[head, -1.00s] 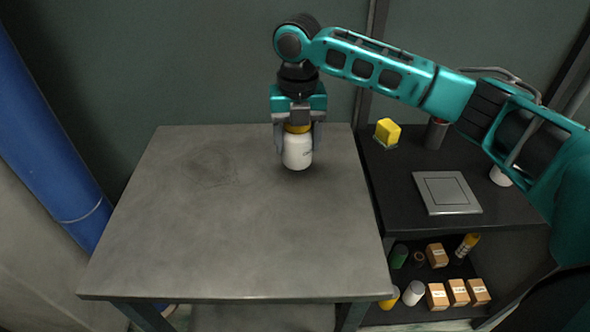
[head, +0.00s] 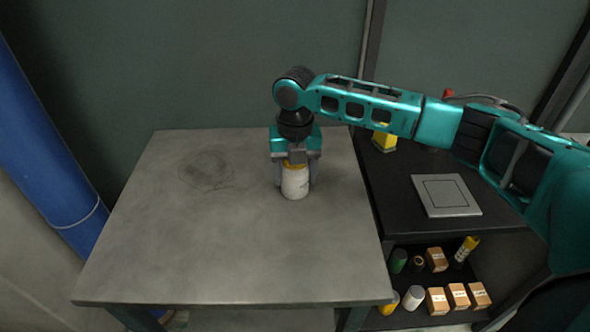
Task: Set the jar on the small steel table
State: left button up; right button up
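The jar (head: 295,184) is white with a yellow lid and is upright over the right-hand part of the small steel table (head: 220,250). Its base looks at or very close to the tabletop; I cannot tell for certain whether it touches. My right gripper (head: 296,178) points straight down with one finger on each side of the jar, shut on it near the lid. My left gripper is not in view.
A black shelf unit stands right of the table, with a grey square plate (head: 446,195) and a yellow block (head: 384,140) on top. Its lower shelf holds small cardboard boxes (head: 437,300), a white jar (head: 413,297) and cans. The rest of the steel tabletop is clear.

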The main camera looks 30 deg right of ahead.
jog(key=o, duration=0.5)
jog(key=shift+c, duration=0.2)
notch_tip(320, 180, up, 12)
jog(key=shift+r+p, duration=0.15)
jog(key=shift+p, duration=0.55)
